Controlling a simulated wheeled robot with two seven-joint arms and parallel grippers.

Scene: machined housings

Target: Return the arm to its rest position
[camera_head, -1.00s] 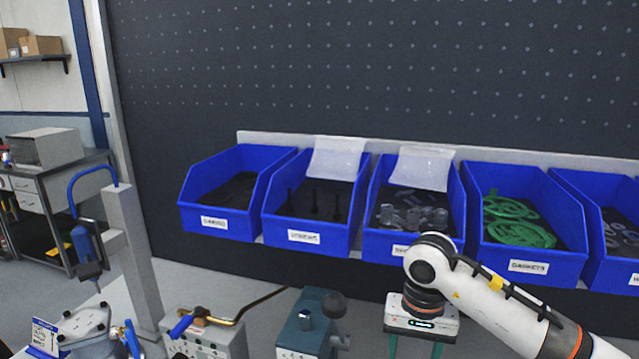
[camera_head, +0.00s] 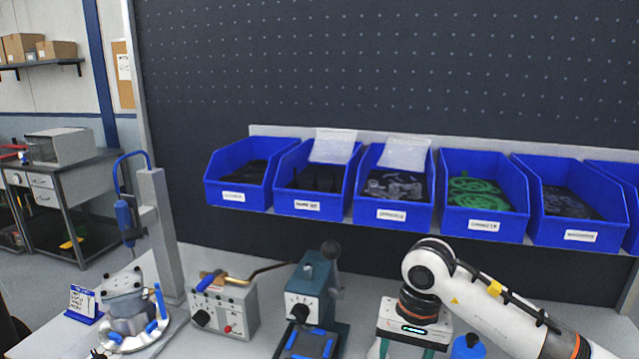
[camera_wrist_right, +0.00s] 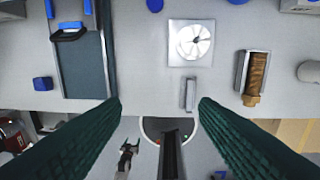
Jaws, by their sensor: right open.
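My right arm (camera_head: 490,300) comes in from the right in the head view, with its white wrist bent downward. The right gripper (camera_head: 408,346) hangs below the wrist at the bottom edge, in front of the row of bins; its fingertips are cut off there. In the right wrist view the two green fingers of the right gripper (camera_wrist_right: 160,103) are spread wide with nothing between them. Below them lies the grey bench top (camera_wrist_right: 140,60) near its front edge. My left gripper is in neither view.
Blue bins (camera_head: 390,214) with several kinds of parts hang on the dark pegboard (camera_head: 400,70). On the bench stand a clamped round housing (camera_head: 130,310), a grey control box (camera_head: 222,308), a teal machine (camera_head: 312,288) and a blue bottle (camera_head: 466,346). The wrist view shows a square plate (camera_wrist_right: 191,43).

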